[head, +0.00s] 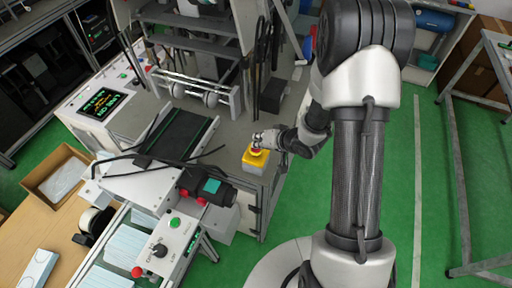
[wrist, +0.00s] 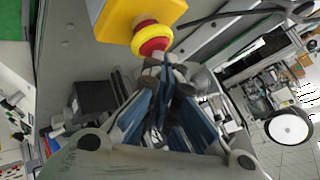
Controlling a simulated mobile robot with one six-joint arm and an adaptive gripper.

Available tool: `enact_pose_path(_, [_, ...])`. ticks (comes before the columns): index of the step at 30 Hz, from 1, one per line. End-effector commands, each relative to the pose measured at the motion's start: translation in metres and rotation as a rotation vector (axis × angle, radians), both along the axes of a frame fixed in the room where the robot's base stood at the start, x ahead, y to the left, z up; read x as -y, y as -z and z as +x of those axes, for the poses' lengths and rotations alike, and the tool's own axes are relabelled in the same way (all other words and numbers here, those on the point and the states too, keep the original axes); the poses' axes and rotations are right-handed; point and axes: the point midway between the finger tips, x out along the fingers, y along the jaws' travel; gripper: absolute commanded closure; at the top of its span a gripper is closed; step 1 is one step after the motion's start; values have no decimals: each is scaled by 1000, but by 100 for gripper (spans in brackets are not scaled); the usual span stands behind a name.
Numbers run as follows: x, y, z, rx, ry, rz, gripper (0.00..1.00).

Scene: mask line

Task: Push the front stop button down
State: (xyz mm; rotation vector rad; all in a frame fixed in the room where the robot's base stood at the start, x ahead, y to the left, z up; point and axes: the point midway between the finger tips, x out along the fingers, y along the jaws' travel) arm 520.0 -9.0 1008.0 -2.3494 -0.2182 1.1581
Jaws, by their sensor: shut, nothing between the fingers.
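The front stop button is a red mushroom head (wrist: 153,44) with a yellow collar on a yellow box (wrist: 125,14). In the head view the yellow box (head: 255,160) stands at the corner of the grey machine table, partly hidden by my gripper. My gripper (head: 260,140) is shut and empty there, over the red button. In the wrist view my gripper's closed fingertips (wrist: 162,62) are at the edge of the red head. I cannot tell whether they touch it, or whether the button is down.
A conveyor belt (head: 182,132) and a dark motor with a teal top (head: 208,188) lie to the left. A control panel (head: 168,245) with a green button stands in front left. A black block (head: 274,95) sits behind. Green floor (head: 310,200) is open to the right.

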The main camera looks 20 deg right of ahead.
Motion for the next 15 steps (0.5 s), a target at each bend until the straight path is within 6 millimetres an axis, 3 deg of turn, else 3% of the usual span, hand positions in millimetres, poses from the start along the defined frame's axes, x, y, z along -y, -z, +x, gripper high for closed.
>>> enact_pose_path(9, [0, -16, 0, -1, -1, 0, 100])
enact_pose_path(15, [0, -15, 0, -1, -1, 0, 100])
